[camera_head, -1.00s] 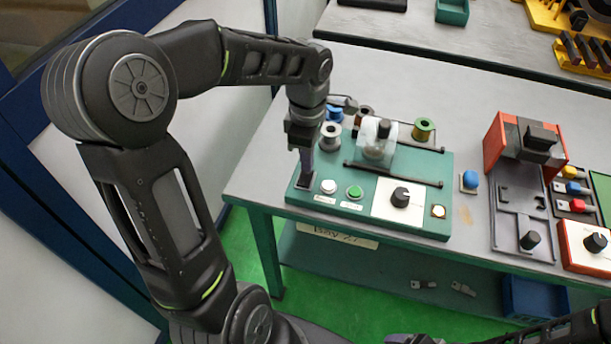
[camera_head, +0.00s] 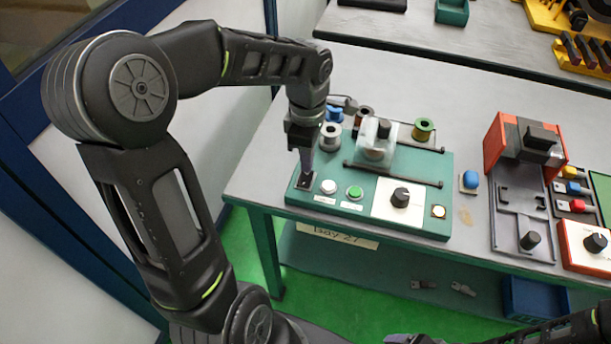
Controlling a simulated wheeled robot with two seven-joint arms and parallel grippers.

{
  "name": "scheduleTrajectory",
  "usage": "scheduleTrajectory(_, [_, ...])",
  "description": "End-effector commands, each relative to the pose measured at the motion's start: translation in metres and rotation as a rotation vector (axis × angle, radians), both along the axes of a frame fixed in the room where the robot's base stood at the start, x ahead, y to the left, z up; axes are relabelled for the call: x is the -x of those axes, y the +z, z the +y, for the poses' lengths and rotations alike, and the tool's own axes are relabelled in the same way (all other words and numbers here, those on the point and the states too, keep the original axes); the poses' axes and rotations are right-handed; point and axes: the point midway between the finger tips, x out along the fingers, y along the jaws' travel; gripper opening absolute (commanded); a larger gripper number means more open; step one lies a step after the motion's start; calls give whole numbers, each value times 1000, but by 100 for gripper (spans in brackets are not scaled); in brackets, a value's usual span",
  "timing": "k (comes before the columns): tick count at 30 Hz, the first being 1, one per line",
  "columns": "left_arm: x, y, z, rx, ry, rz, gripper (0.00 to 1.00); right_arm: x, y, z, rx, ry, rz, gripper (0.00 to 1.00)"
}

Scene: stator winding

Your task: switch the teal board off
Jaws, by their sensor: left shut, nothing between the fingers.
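The teal board (camera_head: 330,203) lies on the grey table. It carries a white button (camera_head: 328,187), a green button (camera_head: 354,192), a black knob (camera_head: 400,197) on a white plate and a round pale button (camera_head: 438,211) at its right end. A small black switch plate (camera_head: 304,183) sits at its left front corner. My left gripper (camera_head: 305,172) is shut and empty, pointing down at this switch plate. The fingertips hide part of the switch, and I cannot tell whether they touch it. My right arm shows at the lower right, but its gripper is not in view.
A blue button (camera_head: 470,180) and an orange-red machine (camera_head: 523,140) stand to the right. The table front right of the board is partly clear.

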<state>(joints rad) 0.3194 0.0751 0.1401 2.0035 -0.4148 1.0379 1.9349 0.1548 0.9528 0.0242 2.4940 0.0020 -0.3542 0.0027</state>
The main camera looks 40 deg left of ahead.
Motion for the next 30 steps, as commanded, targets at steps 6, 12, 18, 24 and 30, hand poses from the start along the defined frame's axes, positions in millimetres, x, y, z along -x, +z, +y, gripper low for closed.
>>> scheduleTrajectory(6, [0,0,0,0,0,0,0,0,0,0,0,0,0,82])
scheduleTrajectory(12, [0,0,0,0,0,0,0,0,0,0,0,0,0,82])
scheduleTrajectory(18, [0,-2,0,0,0,0,0,0,-2,0,0,0,0,82])
scheduleTrajectory(24, [0,-5,0,0,0,0,0,0,-4,0,0,0,0,82])
scheduleTrajectory(30, [0,-8,0,0,0,0,0,0,-7,0,0,0,0,82])
